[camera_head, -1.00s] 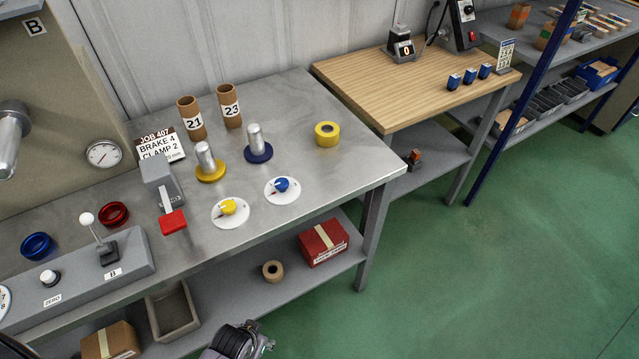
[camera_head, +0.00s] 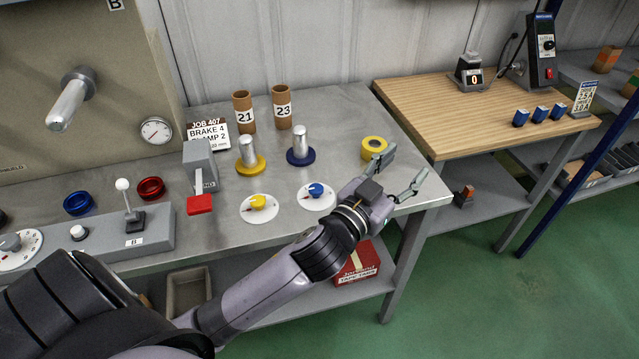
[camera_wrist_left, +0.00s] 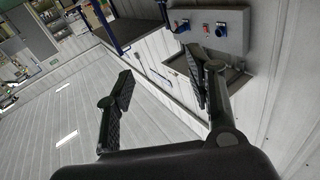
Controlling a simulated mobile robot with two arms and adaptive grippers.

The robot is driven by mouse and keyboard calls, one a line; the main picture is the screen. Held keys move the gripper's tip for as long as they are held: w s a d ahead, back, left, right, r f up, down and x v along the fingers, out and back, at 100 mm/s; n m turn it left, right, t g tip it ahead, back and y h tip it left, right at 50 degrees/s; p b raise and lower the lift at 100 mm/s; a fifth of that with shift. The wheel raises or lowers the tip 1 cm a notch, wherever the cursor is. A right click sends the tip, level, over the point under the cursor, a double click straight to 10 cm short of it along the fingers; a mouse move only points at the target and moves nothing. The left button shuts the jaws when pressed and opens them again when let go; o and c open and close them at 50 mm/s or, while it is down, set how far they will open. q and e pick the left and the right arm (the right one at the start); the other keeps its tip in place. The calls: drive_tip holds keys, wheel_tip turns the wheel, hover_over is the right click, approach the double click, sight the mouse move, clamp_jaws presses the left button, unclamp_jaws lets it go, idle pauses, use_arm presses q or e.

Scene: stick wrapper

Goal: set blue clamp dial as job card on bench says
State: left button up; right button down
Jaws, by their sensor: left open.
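The job card (camera_head: 208,136) stands at the back of the metal bench and reads JOB 407, BRAKE 4, CLAMP 2, with a smaller line partly hidden. The blue clamp dial (camera_head: 316,190) sits on a white round plate near the bench's front edge. The yellow dial (camera_head: 258,202) is on a like plate to its left. My left gripper (camera_head: 404,172) is open and empty, above the bench's right end, right of the blue dial and close to the yellow tape roll (camera_head: 374,146) in the picture. Its open fingers also show in the left wrist view (camera_wrist_left: 160,92). My right gripper is not in view.
A yellow-based post (camera_head: 248,157) and a blue-based post (camera_head: 300,148) stand behind the dials, with cardboard tubes 21 (camera_head: 244,112) and 23 (camera_head: 283,108) behind. A red-handled device (camera_head: 199,204) is left of the dials. A wooden table (camera_head: 450,100) adjoins at right.

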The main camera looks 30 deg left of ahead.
use_arm(q)
drive_tip(key=d+r+m+g+h, duration=0.2)
drive_tip(key=d+r+m+h, duration=0.9)
drive_tip(key=h, duration=0.3)
drive_tip(key=s+d+r+m+g+h, duration=0.1)
drive_tip(key=s+d+m+g+h, duration=0.25)
drive_tip(key=m+g, duration=0.5)
drive_tip(key=n+g+y, duration=0.5)
drive_tip(key=g+y, duration=0.3)
drive_tip(key=y, duration=1.3)
approach(316, 188)
drive_tip(key=shift+h, duration=0.25)
drive_tip(key=f, duration=0.8)
drive_tip(key=shift+w+a+f+p, duration=0.2)
drive_tip(key=shift+f+p, duration=0.05)
drive_tip(key=shift+p, duration=0.15)
